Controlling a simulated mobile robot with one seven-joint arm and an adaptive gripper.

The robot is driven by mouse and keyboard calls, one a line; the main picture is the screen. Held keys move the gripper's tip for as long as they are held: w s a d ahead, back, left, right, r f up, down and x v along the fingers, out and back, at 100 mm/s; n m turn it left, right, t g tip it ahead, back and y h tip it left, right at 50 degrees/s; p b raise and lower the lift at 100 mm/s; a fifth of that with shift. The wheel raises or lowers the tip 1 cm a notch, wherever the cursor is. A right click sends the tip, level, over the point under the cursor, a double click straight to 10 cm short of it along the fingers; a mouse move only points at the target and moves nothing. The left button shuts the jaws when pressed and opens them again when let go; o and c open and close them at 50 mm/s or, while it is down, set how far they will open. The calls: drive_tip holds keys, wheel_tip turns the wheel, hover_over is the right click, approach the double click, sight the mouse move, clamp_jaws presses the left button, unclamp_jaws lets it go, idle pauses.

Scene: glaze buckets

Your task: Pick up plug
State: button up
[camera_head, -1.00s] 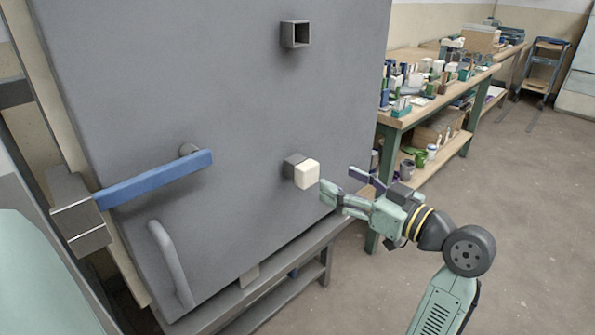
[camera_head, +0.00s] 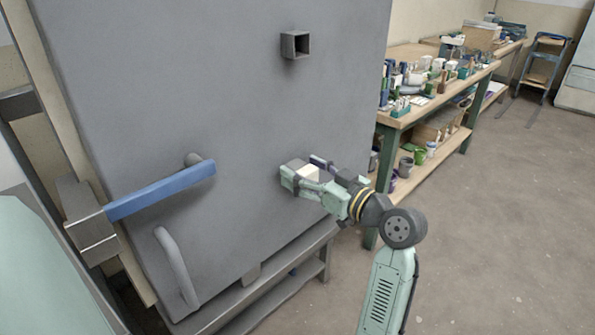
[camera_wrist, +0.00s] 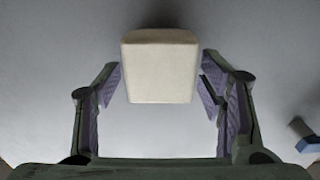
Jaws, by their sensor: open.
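The plug is a cream-white block (camera_head: 306,173) set low on the grey door, partly hidden by my gripper in the head view. In the wrist view the plug (camera_wrist: 160,66) fills the upper middle, between and slightly beyond my fingers. My gripper (camera_head: 303,174) is open, with one finger on each side of the plug. In the wrist view the gripper (camera_wrist: 160,90) shows a gap beside the plug on both sides, so the fingers look apart from it.
The large grey door (camera_head: 240,110) has an empty square socket (camera_head: 296,44) near its top, a blue lever handle (camera_head: 160,190) and a curved grey pull handle (camera_head: 176,266). A cluttered workbench (camera_head: 400,112) stands behind at right. The floor at right is clear.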

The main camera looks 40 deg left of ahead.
drive_tip(key=shift+c, duration=0.4)
drive_tip(key=c, duration=1.2)
drive_tip(key=shift+c, duration=0.2)
drive_tip(key=shift+b, duration=0.4)
drive_tip(key=s+d+b, duration=0.1)
drive_tip(key=d+b, duration=0.3)
drive_tip(key=d, duration=1.4)
drive_tip(key=shift+s+r, duration=0.15)
drive_tip(key=shift+s, duration=0.05)
drive_tip(key=shift+d, duration=0.15)
drive_tip(key=d, duration=0.8)
drive_tip(key=shift+s, duration=0.3)
drive_tip(key=shift+d, duration=0.1)
